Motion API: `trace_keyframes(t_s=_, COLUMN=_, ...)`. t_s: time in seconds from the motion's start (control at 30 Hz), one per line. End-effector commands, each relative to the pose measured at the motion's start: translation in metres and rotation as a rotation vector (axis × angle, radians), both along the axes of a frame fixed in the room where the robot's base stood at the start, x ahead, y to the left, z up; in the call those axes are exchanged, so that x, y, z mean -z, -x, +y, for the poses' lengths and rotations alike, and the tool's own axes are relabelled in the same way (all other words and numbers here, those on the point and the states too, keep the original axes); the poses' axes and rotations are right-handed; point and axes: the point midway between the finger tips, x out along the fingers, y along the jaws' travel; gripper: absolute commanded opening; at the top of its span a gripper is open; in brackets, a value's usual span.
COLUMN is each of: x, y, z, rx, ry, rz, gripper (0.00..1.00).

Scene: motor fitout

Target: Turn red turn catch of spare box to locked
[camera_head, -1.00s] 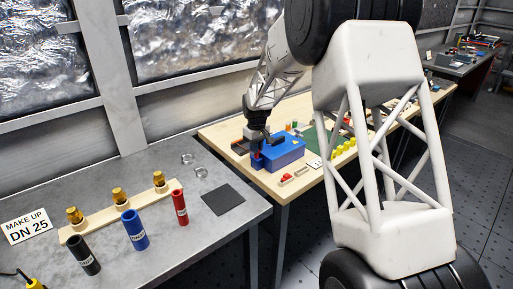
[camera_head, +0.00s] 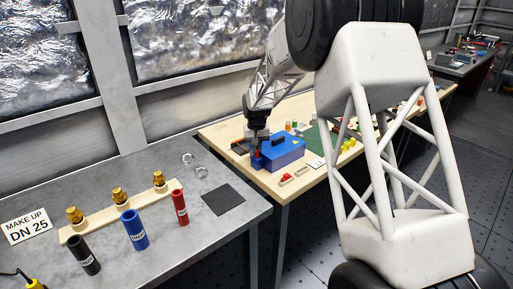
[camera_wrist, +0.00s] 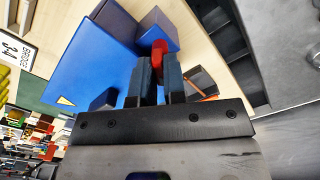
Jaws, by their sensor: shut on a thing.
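The red turn catch (camera_wrist: 159,46) shows at the end of the box, beside a small blue block. My gripper (camera_wrist: 159,75) is shut on the red catch, with its two dark fingers on either side of it. In the head view my gripper (camera_head: 258,150) points down at the left end of the box. How far the catch is turned cannot be told.
A grey bench (camera_head: 120,190) with coloured cylinders is at the left. A green mat (camera_head: 316,138) lies beyond the box.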

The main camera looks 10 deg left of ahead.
Motion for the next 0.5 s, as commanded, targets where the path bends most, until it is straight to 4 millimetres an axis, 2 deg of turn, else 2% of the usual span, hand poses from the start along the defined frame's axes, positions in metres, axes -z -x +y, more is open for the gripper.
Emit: trace_keyframes(t_s=0.5, x=-0.0010, y=-0.0003, z=-0.0001, rx=0.488, ry=0.000, rz=-0.001, gripper=0.00)
